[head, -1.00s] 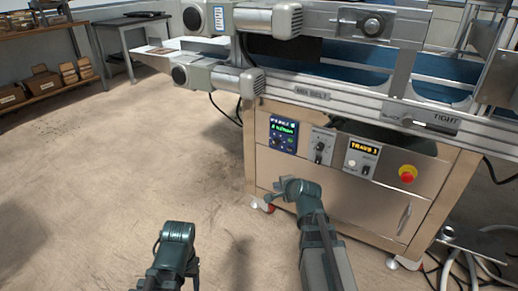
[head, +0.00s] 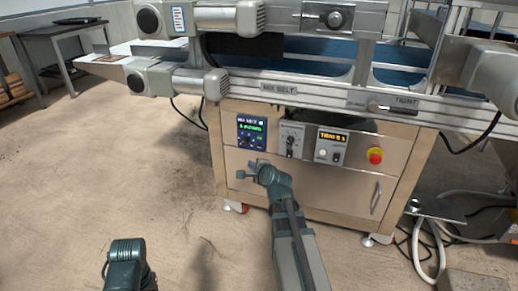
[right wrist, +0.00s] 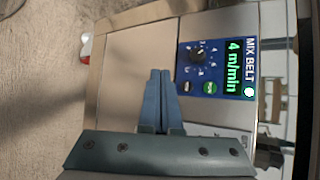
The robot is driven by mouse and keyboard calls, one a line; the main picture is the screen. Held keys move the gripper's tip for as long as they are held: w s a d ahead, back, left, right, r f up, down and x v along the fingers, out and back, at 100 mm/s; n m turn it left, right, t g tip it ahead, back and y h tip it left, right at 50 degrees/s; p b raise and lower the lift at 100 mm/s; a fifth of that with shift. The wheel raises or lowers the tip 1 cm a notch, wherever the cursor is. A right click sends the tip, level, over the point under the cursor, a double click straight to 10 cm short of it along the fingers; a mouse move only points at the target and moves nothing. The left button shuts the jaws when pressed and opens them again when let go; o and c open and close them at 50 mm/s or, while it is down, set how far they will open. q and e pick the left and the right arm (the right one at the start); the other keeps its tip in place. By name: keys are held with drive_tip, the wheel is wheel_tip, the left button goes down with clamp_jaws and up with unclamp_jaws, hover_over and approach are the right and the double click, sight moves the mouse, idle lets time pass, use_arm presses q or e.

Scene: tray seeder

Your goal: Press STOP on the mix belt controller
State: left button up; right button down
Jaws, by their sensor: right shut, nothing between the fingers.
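The mix belt controller (head: 251,132) is a blue panel at the left of the steel cabinet front. In the right wrist view, the controller (right wrist: 222,72) appears turned sideways, with a lit green "4 m/min" display (right wrist: 233,66), a black knob (right wrist: 197,55), a green button (right wrist: 210,87) and a darker button (right wrist: 188,86). The button lettering is too small to read. My right gripper (head: 250,168) is just below the panel in the head view. In the right wrist view its fingers (right wrist: 158,76) are together, empty, and beside the panel's button edge. Of my left arm only a link shows.
Right of the controller are a grey knob unit (head: 291,140), a tray counter (head: 331,145) and a red emergency button (head: 375,156). The conveyor (head: 300,93) overhangs the cabinet (head: 330,185). Hoses (head: 425,245) lie on the floor at right. Floor at left is clear.

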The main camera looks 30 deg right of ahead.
drive_tip(key=w+d, duration=0.5)
drive_tip(key=d, duration=0.1)
idle(0.3)
drive_tip(key=shift+w+d, duration=0.15)
idle(1.9)
drive_tip(key=shift+w+d, duration=0.2)
drive_tip(key=shift+d, duration=0.05)
drive_tip(key=shift+w+d, duration=0.25)
idle(0.7)
drive_tip(key=shift+s, duration=0.1)
idle(0.3)
drive_tip(key=shift+s+a, duration=0.45)
drive_tip(key=shift+a, duration=0.15)
drive_tip(key=shift+s+a, duration=1.6)
drive_tip(key=shift+a, duration=0.3)
